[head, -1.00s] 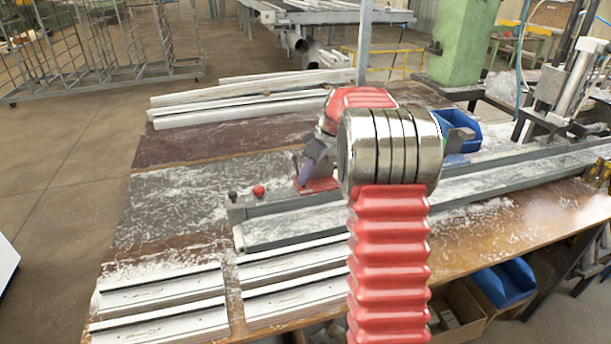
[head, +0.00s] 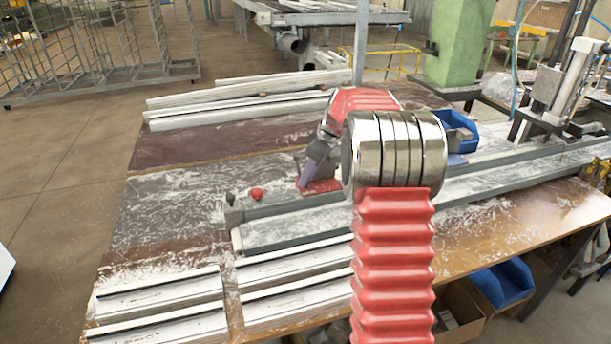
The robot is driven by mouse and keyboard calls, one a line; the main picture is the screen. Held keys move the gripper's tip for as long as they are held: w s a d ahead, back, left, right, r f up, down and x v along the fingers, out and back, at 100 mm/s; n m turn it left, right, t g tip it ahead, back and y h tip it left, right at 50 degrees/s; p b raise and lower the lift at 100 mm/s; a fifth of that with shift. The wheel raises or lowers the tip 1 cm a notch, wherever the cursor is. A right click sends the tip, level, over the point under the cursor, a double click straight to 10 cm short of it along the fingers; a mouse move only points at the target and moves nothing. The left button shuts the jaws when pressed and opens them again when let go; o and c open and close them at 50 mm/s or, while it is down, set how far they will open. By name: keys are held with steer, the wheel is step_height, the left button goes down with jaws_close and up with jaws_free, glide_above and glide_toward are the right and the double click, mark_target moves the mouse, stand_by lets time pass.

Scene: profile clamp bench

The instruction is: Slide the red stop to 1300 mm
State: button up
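The red stop (head: 320,187) shows as a low red piece at the back edge of the long grey rail (head: 275,210), right of the rail's left end. My gripper (head: 303,182) reaches down at its left part, close to it or touching it. The fingers are small, dark and partly hidden, so I cannot tell whether they are open or shut on the stop. My arm hides the rail just right of the stop. No scale marks or millimetre figures are readable.
A red knob (head: 257,194) stands near the rail's left end. White profiles (head: 160,293) lie at the front left, and more (head: 240,111) lie at the back. A blue bin (head: 457,130) stands behind the rail. Shavings cover the bench. A clamp device (head: 560,95) stands at the right.

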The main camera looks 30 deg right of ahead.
steer(key=v, duration=1.3)
steer(key=shift+r, duration=0.3)
steer(key=shift+s, duration=0.1)
steer(key=s+a+r+m+h, duration=0.1)
steer(key=s+a+r+m, duration=0.1)
steer(key=s+a, duration=0.65)
steer(key=s+a+r+m+h, duration=0.15)
steer(key=s+a, duration=0.35)
steer(key=a, duration=0.6)
steer(key=s+a+f+m+t, duration=0.1)
steer(key=s+a+f, duration=0.3)
steer(key=s, duration=0.4)
steer(key=s+a+f+m, duration=0.2)
steer(key=s+a+f, duration=0.3)
steer(key=s, duration=0.4)
steer(key=shift+s+t, duration=0.2)
steer(key=shift+t, duration=0.2)
